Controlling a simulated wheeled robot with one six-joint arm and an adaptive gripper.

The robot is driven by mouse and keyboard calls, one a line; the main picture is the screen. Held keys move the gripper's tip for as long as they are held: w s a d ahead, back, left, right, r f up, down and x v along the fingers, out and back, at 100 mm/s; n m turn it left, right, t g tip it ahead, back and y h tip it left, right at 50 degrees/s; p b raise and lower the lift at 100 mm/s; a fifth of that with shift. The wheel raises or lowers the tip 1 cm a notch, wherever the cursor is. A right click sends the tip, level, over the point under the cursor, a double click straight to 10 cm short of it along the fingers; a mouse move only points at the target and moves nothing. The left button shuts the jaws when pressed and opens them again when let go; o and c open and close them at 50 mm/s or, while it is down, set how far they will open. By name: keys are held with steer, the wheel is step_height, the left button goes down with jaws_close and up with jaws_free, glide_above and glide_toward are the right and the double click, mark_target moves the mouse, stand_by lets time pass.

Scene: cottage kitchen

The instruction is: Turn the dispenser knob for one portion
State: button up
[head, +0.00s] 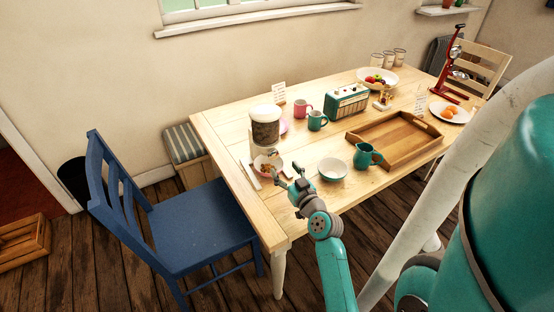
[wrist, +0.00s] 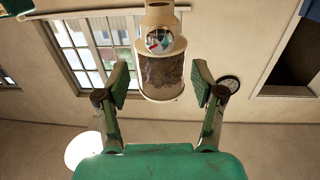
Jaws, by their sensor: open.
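The dispenser (head: 265,128) stands upright near the left end of the table, with a cream lid, a clear canister of brown contents and a pale base. In the wrist view the dispenser (wrist: 161,72) appears upside down, and a round white knob face (wrist: 160,41) with coloured marks shows on its body. A bowl (head: 258,171) with brown pieces in it sits at the dispenser's foot. My gripper (head: 287,178) is in front of the dispenser, right of the bowl. In the wrist view my gripper (wrist: 160,80) is open and empty, its fingers apart from the knob.
A pale bowl (head: 332,169) and a teal jug (head: 367,156) stand to the right of my gripper. A blue chair (head: 196,216) is left of the table.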

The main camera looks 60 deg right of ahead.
mark_target(274, 156)
steer(key=x, duration=0.7)
steer(key=shift+w+d, duration=0.25)
steer(key=shift+w, duration=0.05)
steer(key=shift+c, duration=0.3)
